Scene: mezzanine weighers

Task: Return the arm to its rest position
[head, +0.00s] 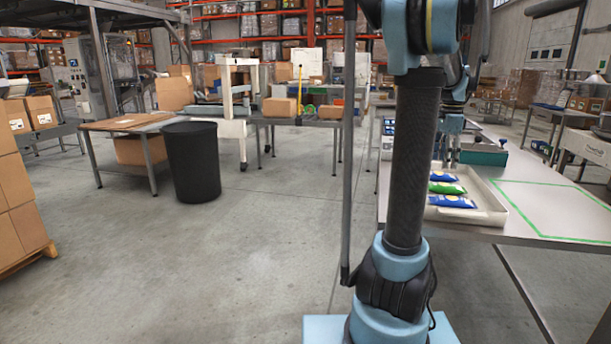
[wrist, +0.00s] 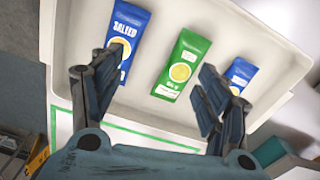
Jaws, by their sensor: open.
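My gripper (wrist: 157,66) is open and empty in the wrist view, its two dark fingers spread above a white tray (wrist: 82,18). The left finger overlaps the SALTED bag in the picture, and the right finger is near the second blue bag; no bag is held. In the head view the tray (head: 492,208) sits on the table at right, with the green bag (head: 447,188) between the blue ones. My arm covers the tray's left part.
The grey table (head: 525,160) bears a green taped outline (head: 545,236) right of the tray and a teal box (head: 483,155) behind it. A black bin (head: 192,162) and a cardboard-topped table (head: 130,122) stand at left. Stacked cartons (head: 18,215) are at far left. The middle floor is clear.

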